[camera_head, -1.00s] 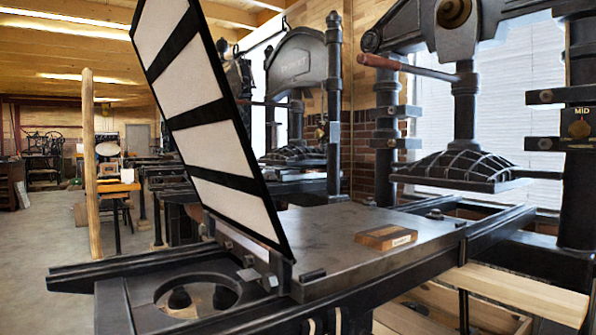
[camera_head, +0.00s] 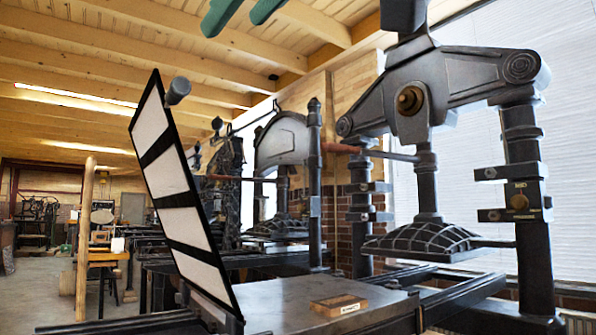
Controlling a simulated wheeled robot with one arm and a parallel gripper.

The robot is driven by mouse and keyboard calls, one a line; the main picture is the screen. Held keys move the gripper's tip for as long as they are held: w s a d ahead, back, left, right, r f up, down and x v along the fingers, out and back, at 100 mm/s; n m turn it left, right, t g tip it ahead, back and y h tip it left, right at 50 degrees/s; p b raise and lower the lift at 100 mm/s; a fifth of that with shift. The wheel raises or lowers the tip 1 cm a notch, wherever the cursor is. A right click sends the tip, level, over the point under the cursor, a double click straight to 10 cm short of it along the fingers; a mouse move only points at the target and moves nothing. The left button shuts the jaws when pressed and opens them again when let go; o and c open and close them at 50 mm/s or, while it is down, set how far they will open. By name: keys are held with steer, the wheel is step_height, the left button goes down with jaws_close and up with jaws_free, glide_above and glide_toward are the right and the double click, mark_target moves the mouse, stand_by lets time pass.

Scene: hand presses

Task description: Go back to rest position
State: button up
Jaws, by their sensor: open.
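My gripper (camera_head: 236,22) shows at the top edge as two green fingers, apart, with nothing between them. It is in the air, high above the press, and the rest of my arm is out of view. Below is a hand press with a flat metal bed (camera_head: 275,300). A small wooden block with a pale label (camera_head: 339,305) lies on the bed. The black-framed tympan with white panels (camera_head: 178,190) stands raised and tilted at the bed's left end. The black ribbed platen (camera_head: 425,238) hangs to the right, above the rails.
The press's wooden-handled bar (camera_head: 340,149) reaches left from its column. A dark upright (camera_head: 534,225) stands at right. Another press (camera_head: 285,150) stands behind, and a wooden post (camera_head: 86,235) at left. Clear floor (camera_head: 42,290) lies at far left.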

steer(key=w+d+f+m+g+h, duration=0.2)
steer(key=w+d+f+m+h, duration=0.15)
steer(key=w+f, duration=0.65)
steer(key=w+d+f+m+g+h, duration=0.35)
steer(key=w+f, duration=0.25)
steer(key=f, duration=0.8)
steer(key=s+d+f+m+g+h, duration=0.1)
steer(key=d+f+m+g, duration=0.15)
steer(key=f, duration=0.85)
steer(key=s+d+f+m+g, duration=0.1)
steer(key=d+f, duration=0.2)
steer(key=f, duration=0.7)
steer(key=s+d+f+m+g+h, duration=0.1)
steer(key=s+d+f+g, duration=0.2)
steer(key=s+f, duration=0.8)
steer(key=s+d+f+m+g+h, duration=0.1)
steer(key=s+d+f+g, duration=0.3)
steer(key=s+f, duration=0.7)
step_height(320, 180, down, 7)
steer(key=shift+d+r+m+h, duration=0.2)
steer(key=shift+d+m+h, duration=0.1)
steer(key=shift+m, duration=0.45)
